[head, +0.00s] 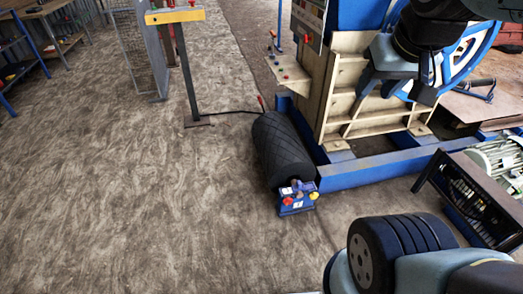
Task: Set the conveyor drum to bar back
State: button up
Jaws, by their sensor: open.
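The conveyor drum (280,148) is a black roller with a diamond-patterned surface, low on the floor beside the crusher's blue base. At its near end is a small blue control box (297,199) with red, yellow and white parts on it. The markings and settings on the box are too small to read. My gripper (395,92) is at the upper right, in front of the jaw crusher (345,85) and its blue flywheel. It points down with its dark fingers apart, empty, and well away from the drum and the box in the picture.
A yellow-topped post (175,16) stands at the upper left, with a cable running from its foot toward the drum. A black slatted crate (478,200) is at the right. The blue base beam (385,166) runs right from the drum. The floor at left is clear.

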aim_at(277, 148)
jog(key=z, duration=1.4)
jog(key=i, duration=0.1)
jog(key=u, duration=3.1)
jog(key=i, duration=4.65)
jog(key=z, duration=0.85)
